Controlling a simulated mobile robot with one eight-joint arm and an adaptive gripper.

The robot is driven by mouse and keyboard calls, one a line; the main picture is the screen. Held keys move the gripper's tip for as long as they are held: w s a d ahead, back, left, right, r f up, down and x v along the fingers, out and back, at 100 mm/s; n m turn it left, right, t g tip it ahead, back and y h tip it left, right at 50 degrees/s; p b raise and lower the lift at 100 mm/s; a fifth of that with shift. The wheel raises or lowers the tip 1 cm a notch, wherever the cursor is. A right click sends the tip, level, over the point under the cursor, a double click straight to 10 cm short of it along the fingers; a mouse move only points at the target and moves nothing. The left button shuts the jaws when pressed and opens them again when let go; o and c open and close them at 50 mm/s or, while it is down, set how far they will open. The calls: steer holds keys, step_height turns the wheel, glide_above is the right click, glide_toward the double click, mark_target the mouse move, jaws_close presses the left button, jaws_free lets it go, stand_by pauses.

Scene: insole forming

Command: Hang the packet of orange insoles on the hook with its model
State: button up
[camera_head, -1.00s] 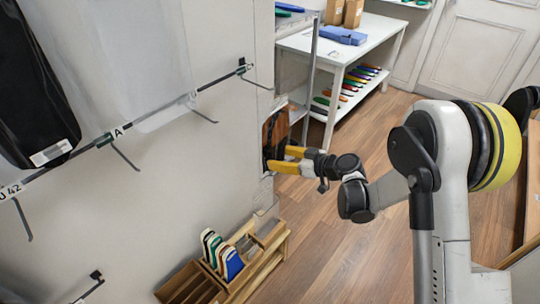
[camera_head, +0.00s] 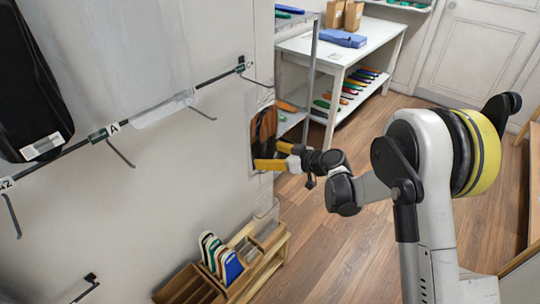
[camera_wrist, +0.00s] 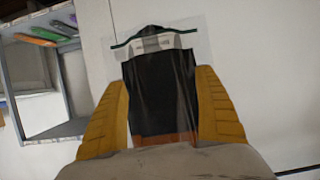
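The packet of orange insoles (camera_head: 264,127) shows dark and orange beside the wall in the head view. In the wrist view the packet (camera_wrist: 162,85) has a black face, an orange strip low down and a clear header with a dark green bar. My gripper (camera_head: 268,157) has its yellow fingers on both sides of the packet's lower part and holds it upright. In the wrist view the gripper (camera_wrist: 163,112) flanks the packet's edges. A rail with hooks carries a green "A" tag (camera_head: 104,134), with a hook (camera_head: 121,154) near it. Further hooks (camera_head: 203,114) stick out to its right.
A black packet (camera_head: 30,90) and clear packets hang at the left. A wooden rack (camera_head: 245,275) with several insoles stands below. A white shelf table (camera_head: 340,55) with insoles and a blue case stands behind. The wooden floor between is clear.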

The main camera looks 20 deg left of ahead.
steer(key=shift+p, duration=0.3)
steer(key=shift+s+d+r, duration=0.1)
steer(key=shift+d+r, duration=0.15)
steer(key=shift+d, duration=0.1)
steer(key=s+p+v, duration=0.1)
steer(key=p+v, duration=0.3)
steer(key=v, duration=0.6)
steer(key=shift+a, duration=0.2)
